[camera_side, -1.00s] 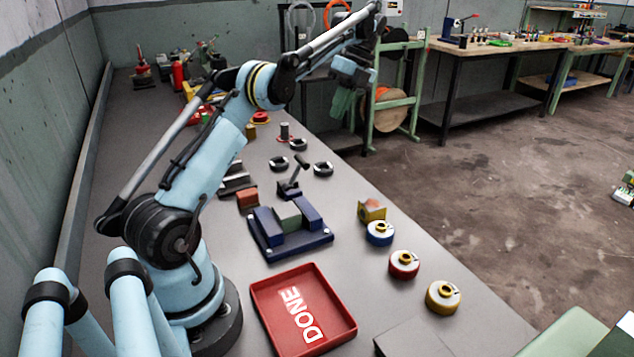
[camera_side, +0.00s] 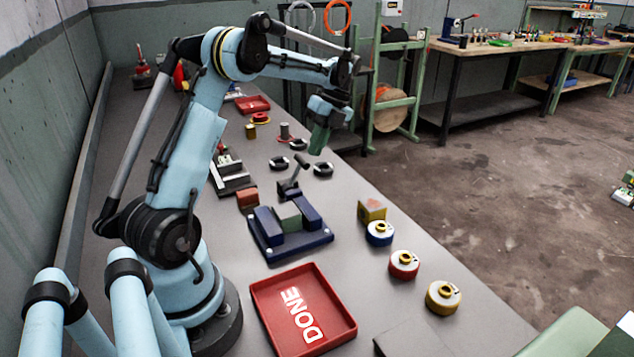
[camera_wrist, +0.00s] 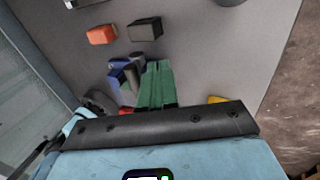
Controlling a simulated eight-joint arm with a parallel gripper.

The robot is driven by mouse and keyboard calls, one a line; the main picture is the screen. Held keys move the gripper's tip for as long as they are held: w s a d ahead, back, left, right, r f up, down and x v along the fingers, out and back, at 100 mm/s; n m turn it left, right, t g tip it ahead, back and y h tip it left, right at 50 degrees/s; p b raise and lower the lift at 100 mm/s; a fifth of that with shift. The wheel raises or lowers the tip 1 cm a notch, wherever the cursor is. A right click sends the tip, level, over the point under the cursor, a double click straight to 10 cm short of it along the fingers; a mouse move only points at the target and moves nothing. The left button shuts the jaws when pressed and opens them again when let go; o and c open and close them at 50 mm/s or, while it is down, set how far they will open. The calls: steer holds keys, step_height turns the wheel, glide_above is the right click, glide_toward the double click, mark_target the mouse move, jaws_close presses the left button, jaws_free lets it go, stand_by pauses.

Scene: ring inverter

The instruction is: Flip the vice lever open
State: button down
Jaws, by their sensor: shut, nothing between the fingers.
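The blue vice (camera_side: 292,241) sits on the grey bench, with a grey-green block (camera_side: 288,216) between its two blue jaws. Its dark lever (camera_side: 299,168) rises from the back end and leans up and to the right. My gripper (camera_side: 316,152) has green fingers pointing down, shut and empty. It hangs above the bench, higher than the lever and slightly right of it in the side view. In the wrist view my gripper's green fingers (camera_wrist: 157,64) partly cover the blue vice (camera_wrist: 115,72). No contact with the lever is visible.
A red DONE tray (camera_side: 340,334) lies in front of the vice. An orange block (camera_side: 247,198) is left of the lever. Black rings (camera_side: 323,169) lie behind it. A yellow block (camera_side: 371,211) and several round coloured parts (camera_side: 404,264) line the right side.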

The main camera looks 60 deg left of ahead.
steer(key=shift+s+r, duration=0.1)
steer(key=shift+s, duration=0.8)
steer(key=shift+s+r+t, duration=0.4)
steer(key=shift+s+t, duration=0.3)
steer(key=shift+t, duration=0.1)
steer(key=shift+s+r+t, duration=0.4)
steer(key=shift+s+t, duration=0.3)
steer(key=shift+t, duration=0.1)
